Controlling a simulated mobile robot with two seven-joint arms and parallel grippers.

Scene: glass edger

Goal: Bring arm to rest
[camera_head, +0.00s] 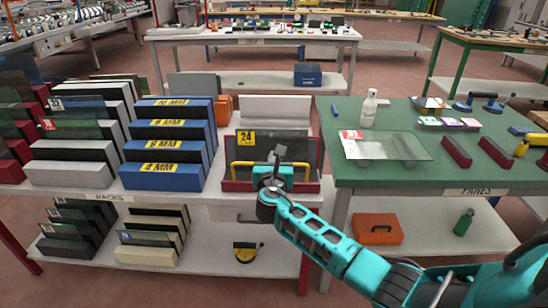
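My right arm, teal and grey, comes in from the lower right of the head view and reaches to the middle. Its gripper (277,165) is at the front of a red-edged rack (238,186) holding a dark glass pane (290,146) with a yellow "24" label. The fingertips point away from me and are partly hidden by the wrist. I cannot tell whether they are open or shut, or whether they touch the pane. My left gripper is not in view.
Blue stepped racks (165,150) stand left of the gripper on a white table. On the right, a green table (390,178) bears a clear glass pane (385,146), a white bottle (369,108) and dark red blocks (456,152). An orange case (378,229) lies on the shelf below.

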